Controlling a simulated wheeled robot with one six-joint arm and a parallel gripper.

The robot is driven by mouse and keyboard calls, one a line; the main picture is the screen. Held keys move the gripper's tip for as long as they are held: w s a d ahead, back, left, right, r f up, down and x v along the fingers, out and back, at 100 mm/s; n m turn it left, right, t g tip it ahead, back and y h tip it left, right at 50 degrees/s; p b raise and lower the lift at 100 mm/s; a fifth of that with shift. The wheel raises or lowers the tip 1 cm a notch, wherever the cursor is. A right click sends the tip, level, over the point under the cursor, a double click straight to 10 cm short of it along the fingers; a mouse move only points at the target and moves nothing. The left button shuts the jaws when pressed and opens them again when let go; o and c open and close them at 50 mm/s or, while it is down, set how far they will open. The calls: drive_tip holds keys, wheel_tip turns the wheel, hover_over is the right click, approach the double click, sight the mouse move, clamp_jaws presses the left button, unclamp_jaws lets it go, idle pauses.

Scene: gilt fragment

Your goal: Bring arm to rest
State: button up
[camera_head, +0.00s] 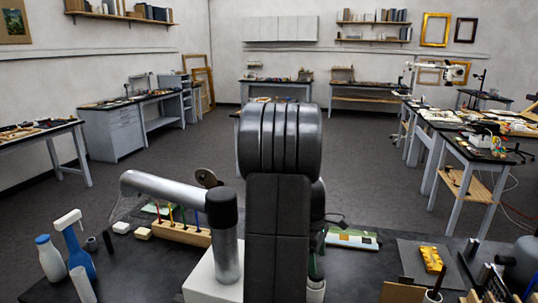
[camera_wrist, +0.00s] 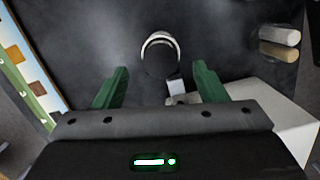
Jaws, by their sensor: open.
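My gripper (camera_wrist: 160,84) shows in the wrist view with its two green fingers wide apart and nothing held between them. A dark round object with a pale rim (camera_wrist: 160,54) is beyond the fingertips, in line with the gap; I cannot tell what it is. In the head view my dark arm stands upright in the middle and hides most of my gripper and part of the bench behind it. The dark bench top (camera_head: 345,288) lies below.
On the bench, a blue spray bottle (camera_head: 76,250) and a white bottle (camera_head: 51,260) stand at the left. A wooden rack (camera_head: 180,232) with coloured tools is left of centre. A gilt fragment (camera_head: 431,259) lies on a grey mat at the right. Open floor extends beyond the bench.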

sight(318, 269)
drive_tip(key=f, duration=0.5)
drive_tip(key=shift+s+d+f+b, duration=0.15)
drive_tip(key=shift+d+f+b, duration=0.15)
drive_tip(key=shift+b, duration=0.05)
drive_tip(key=shift+r, duration=0.35)
